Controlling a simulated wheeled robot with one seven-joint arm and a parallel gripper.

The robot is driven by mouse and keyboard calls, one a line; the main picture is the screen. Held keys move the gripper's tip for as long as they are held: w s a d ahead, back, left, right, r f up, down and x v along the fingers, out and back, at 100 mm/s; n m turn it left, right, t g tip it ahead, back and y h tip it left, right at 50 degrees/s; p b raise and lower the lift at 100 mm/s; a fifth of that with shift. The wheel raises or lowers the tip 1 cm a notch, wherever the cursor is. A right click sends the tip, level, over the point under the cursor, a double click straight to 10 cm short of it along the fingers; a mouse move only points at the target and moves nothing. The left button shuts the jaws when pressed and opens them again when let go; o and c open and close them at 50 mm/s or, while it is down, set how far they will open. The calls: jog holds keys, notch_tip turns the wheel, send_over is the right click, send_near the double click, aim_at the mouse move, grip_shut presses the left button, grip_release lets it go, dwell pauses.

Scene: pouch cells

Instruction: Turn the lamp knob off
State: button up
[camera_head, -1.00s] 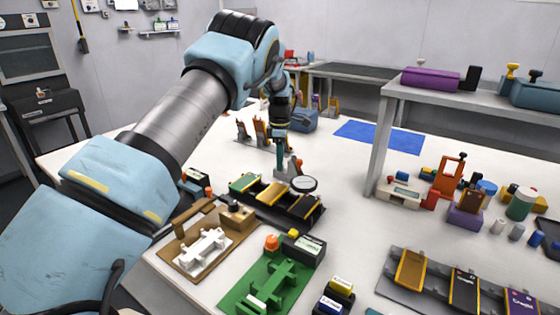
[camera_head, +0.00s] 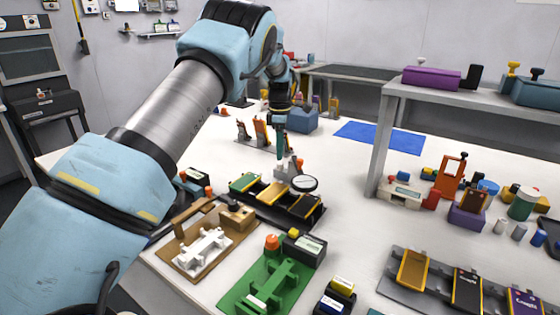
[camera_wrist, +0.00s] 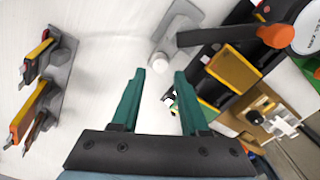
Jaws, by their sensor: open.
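A magnifier lamp with a round lens (camera_head: 305,183) stands on the white table beside a dark tray of cells. In the wrist view, its grey stand (camera_wrist: 183,22) has a pale round knob-like end (camera_wrist: 160,63). A dark arm leads to an orange knob (camera_wrist: 275,36) beside the lens (camera_wrist: 312,30), which is cut by the picture edge. My gripper (camera_head: 281,155) is over the table just behind the lamp. Its teal fingers (camera_wrist: 157,82) are open and empty, pointing towards the stand's pale end; whether they touch it cannot be told.
The dark tray (camera_head: 290,222) holds several cells in front of the lamp. A blue mat (camera_head: 378,138) lies behind right, and a raised shelf (camera_head: 480,97) stands at right.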

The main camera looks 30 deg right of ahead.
aim_at(279, 163)
notch_tip(279, 163, up, 7)
jog(key=b, duration=0.1)
jog(key=shift+f, duration=0.15)
dwell(0.3)
jog(key=a+m, duration=0.4)
jog(key=a, duration=2.1)
jog(key=s+a+f+m+t, duration=0.1)
jog(key=s+a+f+m, duration=0.2)
jog(key=s+a+m, duration=0.5)
jog(key=s+a, duration=1.1)
jog(key=a, duration=0.1)
jog(key=shift+s+m+t, duration=0.3)
